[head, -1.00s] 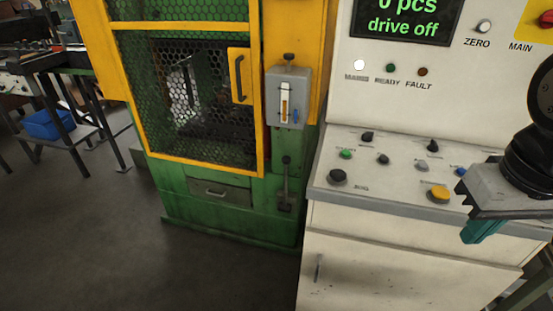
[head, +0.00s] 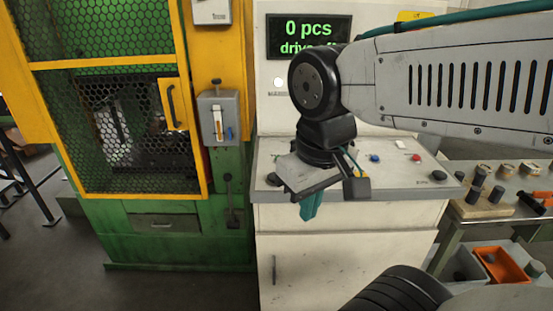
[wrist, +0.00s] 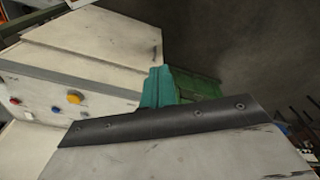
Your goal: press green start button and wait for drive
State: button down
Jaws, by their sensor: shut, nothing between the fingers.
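The control console (head: 350,220) stands in front of me, with its sloped button panel. The green start button is not visible now in the head view; my arm and gripper cover that left part of the panel. The display (head: 310,30) reads "0 pcs" and a partly covered "drive" line. My gripper (head: 310,206) is shut and empty, its teal fingers pointing down before the panel's front edge. In the wrist view the teal fingers (wrist: 158,88) show beside the console, with a yellow button (wrist: 74,97) on its panel; contact with any button cannot be seen.
A blue button (head: 375,158) and a red button (head: 416,158) sit on the panel's right. A green and yellow caged machine (head: 160,235) stands at left. At right is a bench with tools and an orange bin (head: 503,265). Dark floor at lower left is clear.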

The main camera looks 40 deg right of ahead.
jog(key=w+d+t+h, duration=0.1)
jog(key=w+d+h, duration=0.1)
jog(key=w+d, duration=0.4)
jog(key=w+d+f+m+t+h, duration=0.1)
jog(key=w+d, duration=0.4)
jog(key=w, duration=1.1)
jog(key=w+d+t+h, duration=0.2)
jog(key=w+d+h, duration=0.2)
jog(key=w, duration=0.7)
jog(key=d, duration=0.2)
jog(key=shift+w+d+f, duration=0.35)
jog(key=shift+f, duration=0.1)
jog(key=shift+f, duration=4.3)
jog(key=shift+f, duration=0.1)
jog(key=shift+f, duration=0.3)
jog(key=shift+f, duration=0.45)
jog(key=shift+r, duration=0.85)
